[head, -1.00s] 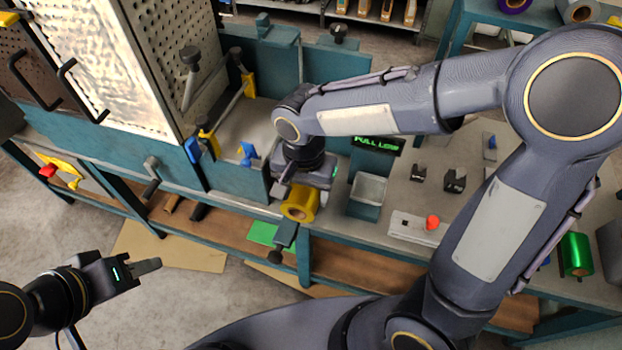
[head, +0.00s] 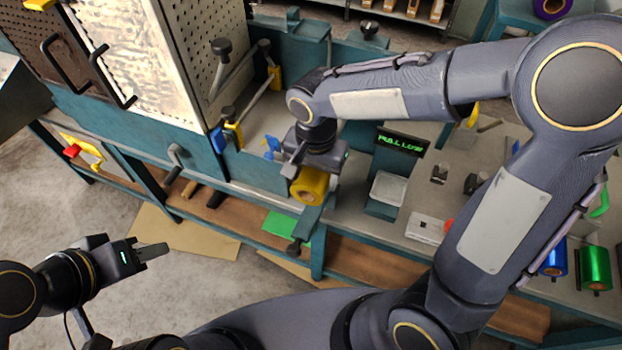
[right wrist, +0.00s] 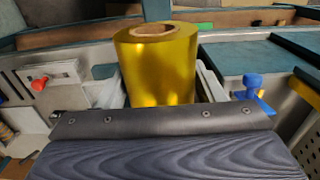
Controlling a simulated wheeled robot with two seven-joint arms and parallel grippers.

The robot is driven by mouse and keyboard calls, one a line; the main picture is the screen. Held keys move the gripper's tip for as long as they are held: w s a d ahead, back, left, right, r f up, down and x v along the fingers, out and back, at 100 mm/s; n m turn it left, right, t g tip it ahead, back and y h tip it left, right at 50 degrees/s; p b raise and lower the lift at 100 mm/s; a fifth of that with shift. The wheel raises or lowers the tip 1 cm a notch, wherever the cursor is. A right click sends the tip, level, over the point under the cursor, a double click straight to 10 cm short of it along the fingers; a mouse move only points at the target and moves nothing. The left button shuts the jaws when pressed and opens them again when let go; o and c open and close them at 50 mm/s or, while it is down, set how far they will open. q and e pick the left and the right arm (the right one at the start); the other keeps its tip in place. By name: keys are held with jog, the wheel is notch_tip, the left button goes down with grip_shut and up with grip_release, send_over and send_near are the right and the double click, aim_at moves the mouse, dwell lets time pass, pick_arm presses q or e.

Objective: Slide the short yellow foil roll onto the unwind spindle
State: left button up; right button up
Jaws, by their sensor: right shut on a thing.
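The short yellow foil roll (head: 310,186) is in my right gripper (head: 306,168), at the front edge of the machine bench. In the right wrist view the roll (right wrist: 158,70) stands between the two fingers of the right gripper (right wrist: 165,88), its pale core opening facing up in the picture. In the head view the roll is just above a teal bar (head: 308,222) with a dark knob (head: 295,247). I cannot make out the unwind spindle; the roll and arm may hide it. My left gripper (head: 150,252) is away at lower left over the floor, apparently empty; its jaw opening is unclear.
Blue (head: 552,258) and green (head: 595,268) rolls hang at the bench's right front.

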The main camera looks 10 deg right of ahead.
jog(key=shift+w+d, duration=0.45)
jog(key=shift+w, duration=0.2)
jog(key=shift+w+d, duration=0.45)
jog(key=shift+w, duration=0.2)
dwell(0.7)
jog(key=shift+w+d+p, duration=0.2)
jog(key=shift+w+d, duration=0.35)
jog(key=shift+w, duration=0.25)
jog(key=shift+w+d+p, duration=0.25)
jog(key=shift+w+d, duration=0.25)
jog(key=shift+w, duration=0.25)
jog(key=shift+w+d+p, duration=0.2)
jog(key=shift+w+d, duration=0.35)
jog(key=shift+w, duration=0.25)
jog(key=shift+w+d+p, duration=0.35)
jog(key=shift+w+d, duration=0.45)
jog(key=shift+w, duration=0.35)
jog(key=shift+w+d+p, duration=0.4)
jog(key=shift+w+d, duration=0.35)
jog(key=shift+w, duration=0.4)
jog(key=shift+w+d+p, duration=0.35)
jog(key=shift+w+d, duration=0.45)
jog(key=shift+w, duration=0.35)
